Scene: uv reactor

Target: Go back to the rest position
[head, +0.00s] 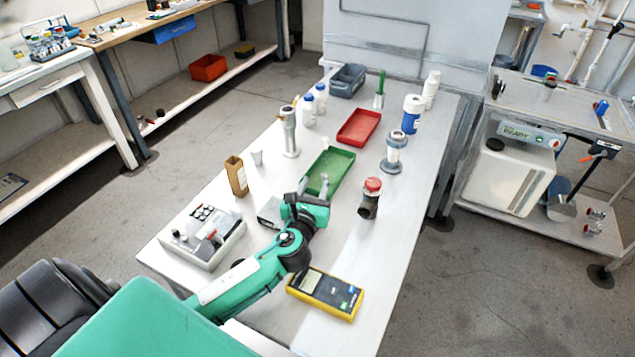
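My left arm reaches in from the lower left with green and black links over the white table (340,245). My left gripper (304,188) is at the near end of the green tray (335,165), overlapping its near left corner in the picture. Its fingers are small and partly hidden by the wrist, so I cannot tell whether they are open or shut. I see nothing clearly held in it. My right gripper is not in view.
Close to the arm are a grey control box (205,238), a yellow multimeter (325,293) and a dark red-capped cylinder (370,198). A brown box (237,176), a metal column (290,132) and a red tray (359,127) stand farther off. The table's front right is clear.

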